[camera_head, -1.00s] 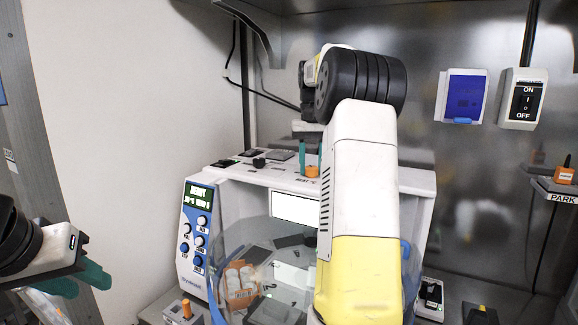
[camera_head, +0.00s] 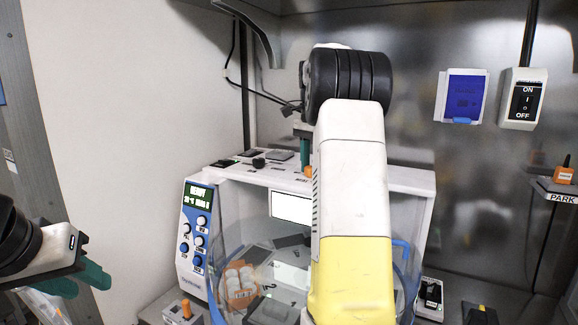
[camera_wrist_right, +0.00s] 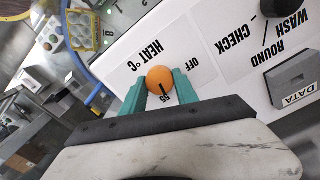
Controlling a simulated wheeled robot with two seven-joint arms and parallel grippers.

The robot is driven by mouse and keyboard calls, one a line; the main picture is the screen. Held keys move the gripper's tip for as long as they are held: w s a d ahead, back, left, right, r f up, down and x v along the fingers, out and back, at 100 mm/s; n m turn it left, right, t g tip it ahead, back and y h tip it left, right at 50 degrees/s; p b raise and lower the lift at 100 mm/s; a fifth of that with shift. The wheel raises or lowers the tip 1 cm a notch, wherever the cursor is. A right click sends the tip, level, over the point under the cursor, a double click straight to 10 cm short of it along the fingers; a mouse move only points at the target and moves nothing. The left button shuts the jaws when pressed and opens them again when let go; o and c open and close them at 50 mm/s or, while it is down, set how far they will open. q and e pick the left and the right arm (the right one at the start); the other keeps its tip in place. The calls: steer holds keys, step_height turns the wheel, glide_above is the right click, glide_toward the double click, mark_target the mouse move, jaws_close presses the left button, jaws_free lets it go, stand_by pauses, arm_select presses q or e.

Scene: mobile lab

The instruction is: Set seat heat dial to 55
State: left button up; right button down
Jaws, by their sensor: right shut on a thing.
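The seat heat dial is an orange knob (camera_wrist_right: 160,79) on the white panel, seen in the right wrist view between the labels "HEAT °C", "OFF" and "55". Its dark pointer line faces the "55" label (camera_wrist_right: 165,98). My right gripper (camera_wrist_right: 160,88) has its teal fingers on either side of the knob, shut on it.
The right wrist view also shows a black wash/check/round knob (camera_wrist_right: 272,8) and a grey DATA block (camera_wrist_right: 293,80) beside the dial. In the head view, a blue control panel (camera_head: 195,240) reads READY. An ON/OFF switch (camera_head: 523,98) is on the back wall.

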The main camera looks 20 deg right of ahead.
steer(key=shift+m, duration=1.1)
steer(key=c, duration=0.9)
jaws_free()
steer(key=shift+c, duration=0.2)
step_height(320, 180, up, 8)
steer(key=shift+f, duration=0.1)
